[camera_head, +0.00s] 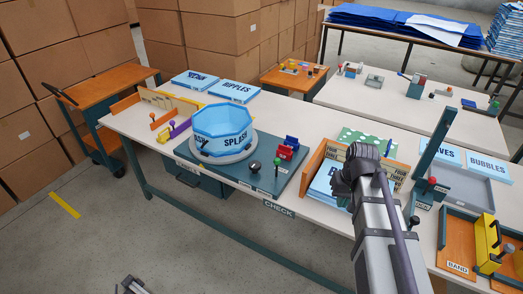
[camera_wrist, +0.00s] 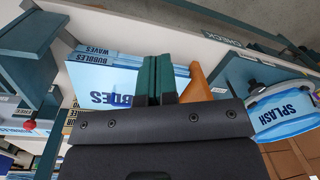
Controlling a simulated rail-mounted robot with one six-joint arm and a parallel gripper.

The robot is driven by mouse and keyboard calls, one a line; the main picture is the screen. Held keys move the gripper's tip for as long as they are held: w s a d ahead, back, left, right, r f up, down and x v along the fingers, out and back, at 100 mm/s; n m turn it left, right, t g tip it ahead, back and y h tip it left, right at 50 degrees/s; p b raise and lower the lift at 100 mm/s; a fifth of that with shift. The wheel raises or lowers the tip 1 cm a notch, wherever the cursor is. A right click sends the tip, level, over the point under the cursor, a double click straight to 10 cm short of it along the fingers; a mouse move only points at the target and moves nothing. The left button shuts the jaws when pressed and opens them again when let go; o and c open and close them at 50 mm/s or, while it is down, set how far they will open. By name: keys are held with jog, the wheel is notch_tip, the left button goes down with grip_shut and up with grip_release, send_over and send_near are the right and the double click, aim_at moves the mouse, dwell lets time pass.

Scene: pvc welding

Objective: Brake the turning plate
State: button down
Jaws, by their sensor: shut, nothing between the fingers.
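The turning plate (camera_head: 233,155) is a grey disc on a dark teal base (camera_head: 240,172) on the long white bench, left of my arm. A light-blue faceted tub (camera_head: 222,122) marked SPLASH sits on it. The tub also shows at the right of the wrist view (camera_wrist: 285,112). A black-knobbed lever (camera_head: 254,166) and a green-knobbed lever (camera_head: 277,163) stand at the base's front right; I cannot tell which is the brake. My gripper (camera_wrist: 157,62) is shut and empty, its teal fingers together in front of the sheet stack. In the head view my wrist hides its fingers.
An orange-walled holder (camera_head: 313,160) with blue printed sheets stands right of the base. Red and blue blocks (camera_head: 288,149) sit at the base's back right. A tall teal post (camera_head: 430,135) stands right of my arm. A CHECK label (camera_head: 279,209) marks the bench's front edge.

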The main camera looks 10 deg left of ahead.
jog(key=w+a+n+y, duration=0.1)
jog(key=w+a+n, duration=0.1)
jog(key=w, duration=0.6)
jog(key=w+a+n+y, duration=0.1)
jog(key=w+a+n, duration=0.1)
jog(key=w, duration=0.5)
jog(key=w+a+n+g+y, duration=0.1)
jog(key=w+a, duration=0.3)
jog(key=w, duration=0.4)
jog(key=shift+w+r+n, duration=0.35)
jog(key=shift+n, duration=0.15)
jog(key=w+a+r+n+g+y, duration=0.1)
jog(key=w+a+n+y, duration=0.1)
jog(key=w+a+n, duration=0.2)
jog(key=w+n, duration=0.1)
jog(key=w, duration=0.2)
jog(key=shift+w+r, duration=0.2)
jog(key=shift+r, duration=0.1)
jog(key=shift+b, duration=0.3)
jog(key=b, duration=0.9)
send_near(277, 168)
notch_tip(277, 168, down, 3)
jog(key=w+a, duration=0.2)
jog(key=shift+s+a+f, duration=0.2)
jog(key=shift+s+a, duration=0.05)
jog(key=shift+a, duration=0.15)
